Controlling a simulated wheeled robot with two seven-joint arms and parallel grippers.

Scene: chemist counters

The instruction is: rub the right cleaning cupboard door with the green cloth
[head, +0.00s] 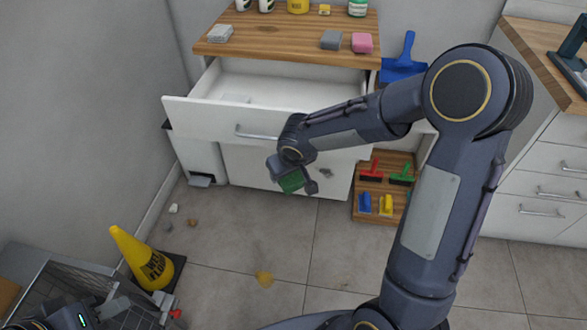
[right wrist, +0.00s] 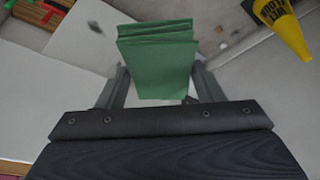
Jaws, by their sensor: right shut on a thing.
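The green cloth (head: 291,183) is folded and held by my right gripper (head: 292,174), low in front of the white cupboard. In the right wrist view the cloth (right wrist: 157,62) stands between the two fingers, which are shut on it. The right cupboard door (head: 333,185) is a white panel below the open drawer. A dark smudge (head: 325,172) shows on it beside the gripper. I cannot tell whether the cloth touches the door. My left gripper (head: 98,312) is at the bottom left, partly cut off, and its opening is unclear.
The white drawer (head: 195,112) is pulled out above the door. A wooden rack (head: 367,210) with brushes stands on the right. A yellow wet-floor cone (head: 140,258) and a grey wire basket (head: 45,270) are at left. Open tiled floor lies in front.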

